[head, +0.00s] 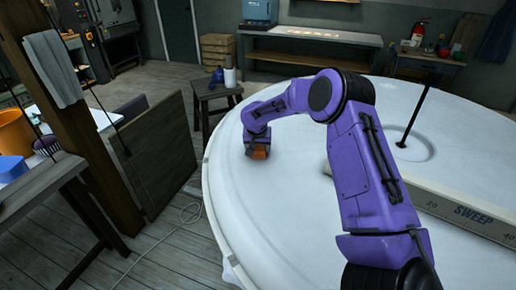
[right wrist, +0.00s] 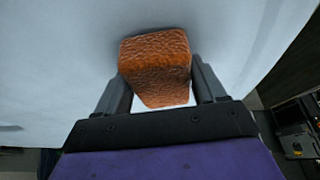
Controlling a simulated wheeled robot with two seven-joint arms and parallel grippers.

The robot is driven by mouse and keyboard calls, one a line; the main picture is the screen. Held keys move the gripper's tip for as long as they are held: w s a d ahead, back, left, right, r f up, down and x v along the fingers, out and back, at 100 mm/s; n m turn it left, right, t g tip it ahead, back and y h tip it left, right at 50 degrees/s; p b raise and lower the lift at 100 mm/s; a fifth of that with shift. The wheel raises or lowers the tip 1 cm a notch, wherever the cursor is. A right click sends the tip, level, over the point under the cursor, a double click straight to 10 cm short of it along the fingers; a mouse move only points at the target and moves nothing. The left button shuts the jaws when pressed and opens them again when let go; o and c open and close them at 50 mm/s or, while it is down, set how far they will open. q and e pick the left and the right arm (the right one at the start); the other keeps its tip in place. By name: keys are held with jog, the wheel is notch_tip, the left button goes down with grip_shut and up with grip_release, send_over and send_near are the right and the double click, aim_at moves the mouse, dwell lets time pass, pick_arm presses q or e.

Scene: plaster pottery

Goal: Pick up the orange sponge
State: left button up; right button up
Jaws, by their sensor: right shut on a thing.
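The orange sponge (right wrist: 157,62) is a rough-textured block between the two fingers of my right gripper (right wrist: 157,88) in the right wrist view. The fingers press on its left and right sides. In the head view the sponge (head: 259,154) shows as a small orange patch under the right gripper (head: 257,156), near the left part of the round white surface (head: 290,235). I cannot tell whether the sponge touches the surface or is just above it. My left gripper is not in view.
A long bar marked SWEEP (head: 470,212) lies across the white surface at right, near a thin dark rod (head: 413,118). A stool (head: 213,92) with a white cylinder stands beyond the left rim. A wooden panel (head: 153,148) and a table with an orange bucket (head: 14,131) are at left.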

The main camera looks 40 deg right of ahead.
notch_tip(320, 180, up, 3)
jog(key=shift+w+f+b, duration=0.1)
jog(key=shift+b, duration=0.25)
jog(key=s+a+r+b, duration=0.1)
jog(key=s+a+r, duration=0.1)
jog(key=s+r, duration=0.8)
jog(key=s, duration=0.4)
jog(key=shift+a, duration=0.3)
